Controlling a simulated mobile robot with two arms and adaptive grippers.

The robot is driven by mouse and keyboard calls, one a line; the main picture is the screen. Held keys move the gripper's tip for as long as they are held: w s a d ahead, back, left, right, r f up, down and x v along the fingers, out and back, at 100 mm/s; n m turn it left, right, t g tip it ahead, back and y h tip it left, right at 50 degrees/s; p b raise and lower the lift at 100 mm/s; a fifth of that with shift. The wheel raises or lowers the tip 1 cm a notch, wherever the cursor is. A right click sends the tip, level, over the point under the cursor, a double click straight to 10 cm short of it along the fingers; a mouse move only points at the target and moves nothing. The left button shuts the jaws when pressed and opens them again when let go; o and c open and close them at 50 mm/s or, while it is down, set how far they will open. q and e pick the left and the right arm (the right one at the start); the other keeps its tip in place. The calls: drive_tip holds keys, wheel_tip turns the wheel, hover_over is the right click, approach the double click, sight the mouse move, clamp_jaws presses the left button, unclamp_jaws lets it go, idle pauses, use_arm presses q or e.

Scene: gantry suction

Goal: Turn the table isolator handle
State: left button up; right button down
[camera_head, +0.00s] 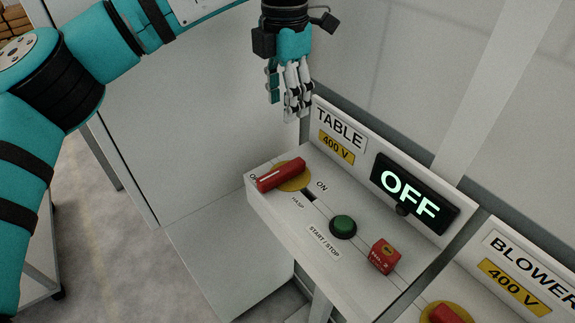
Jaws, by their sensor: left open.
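The red table isolator handle (281,175) sits on a yellow round plate at the left end of the table control panel (265,208). The handle lies across toward the left marking, partly covering it, with "ON" printed to its right. A display (410,194) on the panel's back reads "OFF" in green. My left gripper (290,115) hangs above and behind the handle, pointing down, open and empty, apart from it. My right gripper is not in view.
A green button (343,227) and a red padlock-like block (383,256) sit right of the handle. A blower panel (510,262) with another red handle (444,313) stands at lower right. A wall rises behind the panels.

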sight(286, 168)
use_arm(q)
wheel_tip(286, 168, down, 17)
drive_tip(key=p, duration=0.3)
drive_tip(key=shift+p, duration=0.35)
clamp_jaws()
